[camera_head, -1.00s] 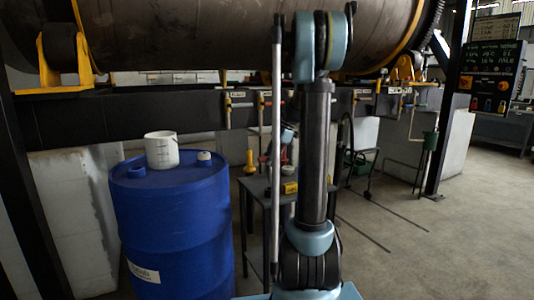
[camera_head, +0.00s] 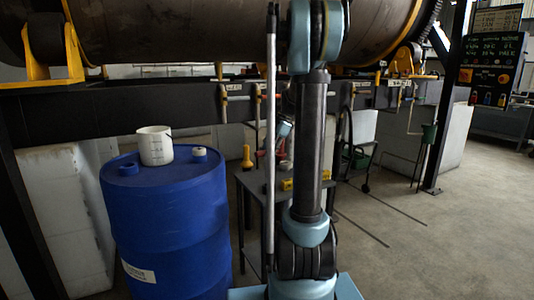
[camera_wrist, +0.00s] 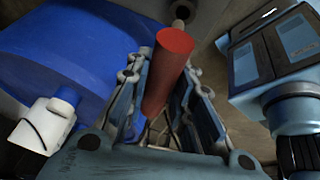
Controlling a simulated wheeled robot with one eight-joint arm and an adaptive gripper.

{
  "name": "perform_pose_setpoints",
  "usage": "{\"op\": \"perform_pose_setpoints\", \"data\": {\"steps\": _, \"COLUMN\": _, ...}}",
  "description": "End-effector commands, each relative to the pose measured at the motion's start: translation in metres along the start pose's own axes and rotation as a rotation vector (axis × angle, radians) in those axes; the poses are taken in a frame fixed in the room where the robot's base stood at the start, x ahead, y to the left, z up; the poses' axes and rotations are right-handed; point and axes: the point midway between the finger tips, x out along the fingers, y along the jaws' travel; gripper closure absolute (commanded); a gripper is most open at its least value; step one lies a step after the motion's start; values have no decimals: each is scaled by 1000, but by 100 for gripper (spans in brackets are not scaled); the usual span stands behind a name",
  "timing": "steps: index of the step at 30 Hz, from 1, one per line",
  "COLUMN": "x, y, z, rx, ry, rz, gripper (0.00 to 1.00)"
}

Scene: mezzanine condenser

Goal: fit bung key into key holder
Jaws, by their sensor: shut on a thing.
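In the wrist view my gripper (camera_wrist: 165,95) is shut on a red cylinder (camera_wrist: 172,65), which looks like the handle of the bung key. The handle stands out between the two fingers, and its lower end is hidden by the gripper. In the head view my arm column covers most of the gripper; a small light-blue part shows just left of the column, above the small table. I cannot make out the key holder for certain in either view.
A blue drum (camera_head: 165,230) stands at the left, with a white jug (camera_head: 155,146) and a small white cap (camera_head: 199,154) on top. A dark side table (camera_head: 252,184) holds a yellow item (camera_head: 247,158). A dark beam with hanging tools runs behind.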

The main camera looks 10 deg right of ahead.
Motion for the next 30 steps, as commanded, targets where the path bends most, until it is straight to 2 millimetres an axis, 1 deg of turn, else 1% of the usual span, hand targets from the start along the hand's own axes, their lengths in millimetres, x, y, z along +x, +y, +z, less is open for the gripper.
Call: {"op": "perform_pose_setpoints", "data": {"steps": 30, "x": 53, "y": -8, "z": 21, "rx": -2, "ry": 0, "rz": -1, "gripper": 100}}
